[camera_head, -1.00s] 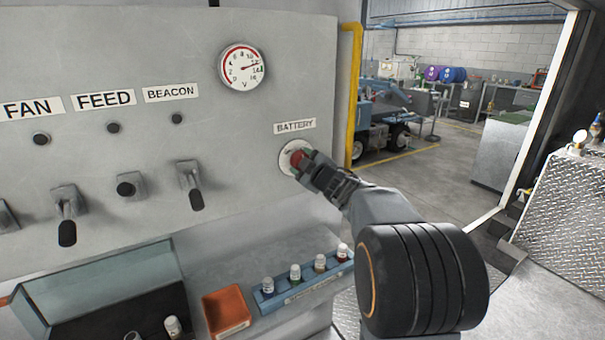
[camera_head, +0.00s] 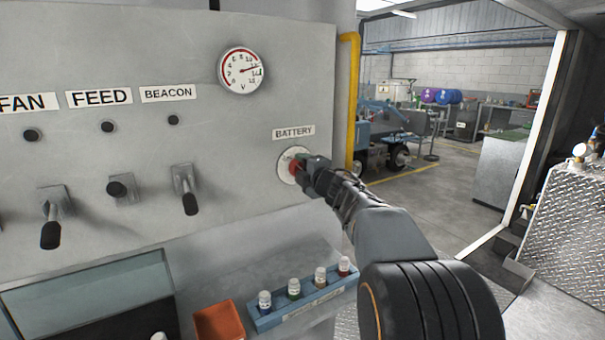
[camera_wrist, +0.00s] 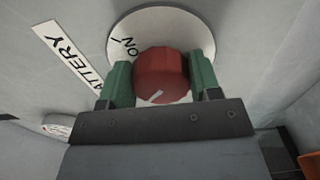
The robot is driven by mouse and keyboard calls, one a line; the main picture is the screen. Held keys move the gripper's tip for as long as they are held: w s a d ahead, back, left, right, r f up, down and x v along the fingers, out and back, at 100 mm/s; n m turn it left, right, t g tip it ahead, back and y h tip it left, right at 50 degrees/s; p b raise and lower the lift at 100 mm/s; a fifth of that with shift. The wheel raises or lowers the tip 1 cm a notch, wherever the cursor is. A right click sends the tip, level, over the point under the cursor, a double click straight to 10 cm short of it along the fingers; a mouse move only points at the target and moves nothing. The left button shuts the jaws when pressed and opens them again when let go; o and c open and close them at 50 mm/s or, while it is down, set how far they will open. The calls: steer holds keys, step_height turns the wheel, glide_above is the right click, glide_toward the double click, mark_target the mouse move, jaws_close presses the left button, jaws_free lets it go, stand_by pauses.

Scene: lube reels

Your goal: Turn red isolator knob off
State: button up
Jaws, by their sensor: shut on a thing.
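The red isolator knob (camera_head: 294,168) sits on a round pale plate (camera_head: 283,176) under the BATTERY label (camera_head: 294,132) on the grey panel. My gripper (camera_head: 304,168) reaches it from the right. In the wrist view the two green fingers of my gripper (camera_wrist: 160,82) are shut on the red knob (camera_wrist: 162,72), one on each side. A light pointer mark shows on the knob's near lower face. The word ON is readable on the plate (camera_wrist: 190,28) to the upper left of the knob. The rest of the plate's lettering is hidden or not readable.
A voltage gauge (camera_head: 242,71) is above left of the knob. Below are a blue rack (camera_head: 300,305) of small bottles and an orange tray (camera_head: 218,322). A yellow pipe (camera_head: 351,100) runs beside the panel's right edge.

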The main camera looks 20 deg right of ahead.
stand_by(0.6)
steer(key=o, duration=0.9)
steer(key=shift+s, duration=0.1)
steer(key=s, duration=0.4)
steer(key=s+d, duration=0.1)
steer(key=s, duration=0.8)
steer(key=shift+s+d, duration=0.3)
